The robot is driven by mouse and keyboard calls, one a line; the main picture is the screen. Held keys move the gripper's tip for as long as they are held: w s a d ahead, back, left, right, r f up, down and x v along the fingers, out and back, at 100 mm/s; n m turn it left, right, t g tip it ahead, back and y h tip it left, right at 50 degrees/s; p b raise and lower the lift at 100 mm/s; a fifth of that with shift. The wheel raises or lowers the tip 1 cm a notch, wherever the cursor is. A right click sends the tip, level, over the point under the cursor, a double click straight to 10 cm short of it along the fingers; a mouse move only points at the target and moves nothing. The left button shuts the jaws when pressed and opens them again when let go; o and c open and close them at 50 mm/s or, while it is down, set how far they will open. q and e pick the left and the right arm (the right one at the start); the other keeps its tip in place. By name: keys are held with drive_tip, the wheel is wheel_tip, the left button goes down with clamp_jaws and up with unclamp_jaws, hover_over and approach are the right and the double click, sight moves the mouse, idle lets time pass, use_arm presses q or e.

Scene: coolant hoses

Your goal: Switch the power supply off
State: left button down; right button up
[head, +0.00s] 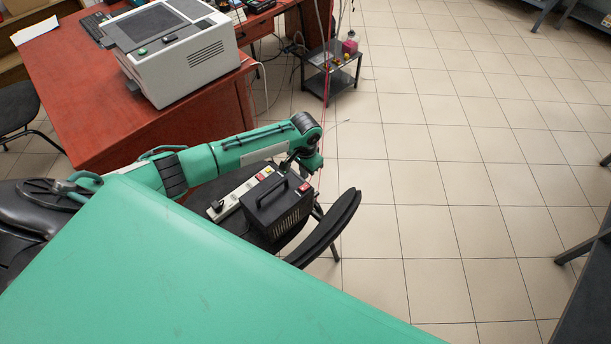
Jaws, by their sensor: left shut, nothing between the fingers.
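The power supply (278,207) is a black box with a carry handle on top and a vented side. It stands on a black chair seat (236,226). A small red switch (305,188) shows on its right end; I cannot tell its position. My left gripper (288,164) is small in the head view, at the end of my green arm, just behind and above the box. It is shut with nothing in it. I cannot tell whether it touches the box. My right gripper is not in view.
A white power strip (229,202) with plugs lies left of the box. The chair's black backrest (333,226) rises at the right. A red desk (65,85) bears a grey-white machine (185,60). A small low table (331,75) stands behind.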

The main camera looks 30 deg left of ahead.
use_arm(q)
wheel_tip(320, 180, up, 8)
drive_tip(key=shift+s+a+f, duration=0.15)
drive_tip(key=shift+a+f, duration=0.05)
drive_tip(key=shift+f, duration=0.05)
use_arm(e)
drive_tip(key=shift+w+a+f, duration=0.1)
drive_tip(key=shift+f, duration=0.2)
use_arm(q)
drive_tip(key=shift+w+d+g+b, duration=0.3)
drive_tip(key=shift+w+b, duration=0.15)
drive_tip(key=shift+b, duration=2.75)
drive_tip(key=shift+w+d+g+b, duration=0.15)
drive_tip(key=shift+w+g+b, duration=0.2)
drive_tip(key=shift+b, duration=2.8)
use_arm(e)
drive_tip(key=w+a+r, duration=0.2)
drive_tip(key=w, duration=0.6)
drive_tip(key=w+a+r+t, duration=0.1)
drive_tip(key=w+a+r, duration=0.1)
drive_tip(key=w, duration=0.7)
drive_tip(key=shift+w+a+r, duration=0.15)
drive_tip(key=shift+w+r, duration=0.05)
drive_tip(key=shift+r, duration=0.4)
